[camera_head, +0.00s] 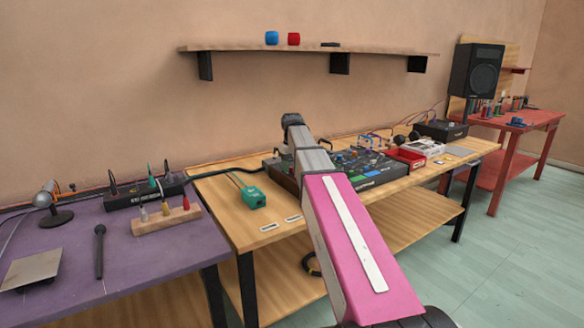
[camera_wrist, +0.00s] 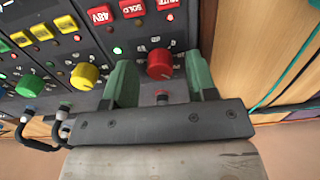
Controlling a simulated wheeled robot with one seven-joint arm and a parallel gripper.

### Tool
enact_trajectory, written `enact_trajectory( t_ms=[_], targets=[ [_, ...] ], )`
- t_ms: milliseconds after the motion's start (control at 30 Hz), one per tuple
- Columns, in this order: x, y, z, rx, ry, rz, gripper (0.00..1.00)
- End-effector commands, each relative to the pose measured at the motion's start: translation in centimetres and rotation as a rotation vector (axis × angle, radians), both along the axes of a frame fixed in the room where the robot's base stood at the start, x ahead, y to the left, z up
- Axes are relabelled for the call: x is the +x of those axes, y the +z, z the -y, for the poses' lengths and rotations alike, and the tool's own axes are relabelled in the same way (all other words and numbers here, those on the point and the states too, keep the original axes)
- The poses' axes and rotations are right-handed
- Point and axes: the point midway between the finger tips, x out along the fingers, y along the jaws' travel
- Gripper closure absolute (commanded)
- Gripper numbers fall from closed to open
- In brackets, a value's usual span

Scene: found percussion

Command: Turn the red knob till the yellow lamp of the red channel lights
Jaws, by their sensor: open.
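The red knob (camera_wrist: 160,64) sits on the dark mixer panel (camera_wrist: 88,48) in the wrist view, with a white mark on its face. My gripper (camera_wrist: 158,68) is open, its two green fingers on either side of the knob. Narrow gaps seem to show on both sides; I cannot tell whether either finger touches. Small lamps lie around the knob, including a lit pale green one (camera_wrist: 117,50) at its upper left. I cannot make out a lit yellow lamp in the red channel. In the head view my arm covers part of the mixer (camera_head: 368,163) and hides the knob.
A yellow knob (camera_wrist: 84,76) and a green knob (camera_wrist: 29,86) stand left of my gripper, with black cable plugs (camera_wrist: 62,118) near them. Red buttons (camera_wrist: 132,8) lie beyond the knob. A teal box (camera_head: 253,197) sits left of the mixer on the wooden table (camera_head: 222,205).

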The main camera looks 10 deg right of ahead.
Motion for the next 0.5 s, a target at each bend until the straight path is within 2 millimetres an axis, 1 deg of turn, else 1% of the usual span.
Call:
enact_trajectory(
  t_ms=[100, 333, 367, 400, 467, 500],
  targets=[
    [-0.01, -0.30, 0.00, 0.000, 0.000, 0.000, 0.48],
    [0.00, -0.31, 0.00, 0.000, 0.000, 0.000, 0.48],
    [0.00, -0.30, 0.00, 0.000, 0.000, 0.001, 0.58],
    [0.00, -0.30, 0.00, 0.000, 0.000, 0.000, 0.71],
    [0.00, -0.30, 0.00, 0.000, 0.000, 0.000, 0.90],
    [0.00, -0.30, 0.00, 0.000, 0.000, 0.000, 0.97]
  ],
)
